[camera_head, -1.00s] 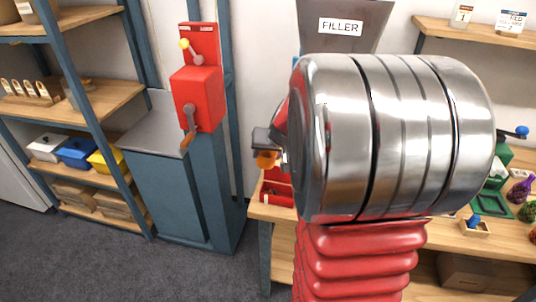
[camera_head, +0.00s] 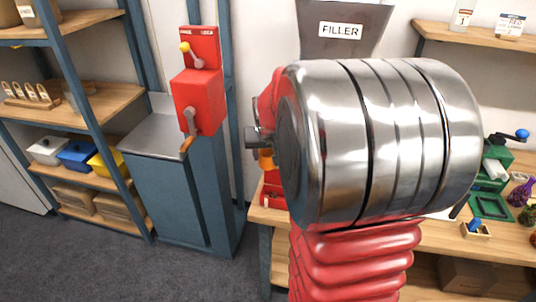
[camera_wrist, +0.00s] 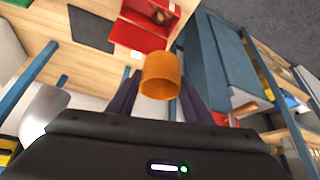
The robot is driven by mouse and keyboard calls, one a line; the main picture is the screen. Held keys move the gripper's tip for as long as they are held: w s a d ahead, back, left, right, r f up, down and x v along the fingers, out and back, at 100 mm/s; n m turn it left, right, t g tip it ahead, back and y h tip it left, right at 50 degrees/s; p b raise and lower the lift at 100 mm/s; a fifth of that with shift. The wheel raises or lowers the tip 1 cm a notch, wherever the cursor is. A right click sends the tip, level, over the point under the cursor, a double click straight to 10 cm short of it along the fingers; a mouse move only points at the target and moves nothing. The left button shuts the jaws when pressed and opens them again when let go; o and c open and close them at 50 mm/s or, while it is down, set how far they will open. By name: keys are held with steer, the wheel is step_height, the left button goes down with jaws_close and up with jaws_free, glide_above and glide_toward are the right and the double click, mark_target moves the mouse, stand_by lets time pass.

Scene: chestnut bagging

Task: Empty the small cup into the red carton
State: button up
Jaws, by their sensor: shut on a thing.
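The small orange cup (camera_wrist: 161,75) sits between the two dark fingers of my gripper (camera_wrist: 160,84) in the wrist view, and the gripper is shut on it. In the head view only a bit of the orange cup (camera_head: 265,160) shows to the left of my arm's big metal part. I cannot tell how far it is tilted or what it holds. The red carton (camera_wrist: 128,36) lies beyond the cup in the wrist view, with brown things inside its upper part. In the head view the red carton (camera_head: 271,190) is on the bench's left end, below the cup and partly hidden by my arm.
The hopper marked FILLER (camera_head: 340,30) stands behind my arm. A red crank box (camera_head: 198,100) is on a blue post at left. The wooden bench (camera_head: 500,243) at right carries a green device (camera_head: 492,168), a green tray and small items. Shelves stand at far left.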

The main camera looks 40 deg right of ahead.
stand_by(0.3)
steer(key=s+f+v, duration=0.1)
steer(key=v, duration=0.8)
steer(key=shift+s+a, duration=0.25)
steer(key=shift+a, duration=0.05)
stand_by(0.4)
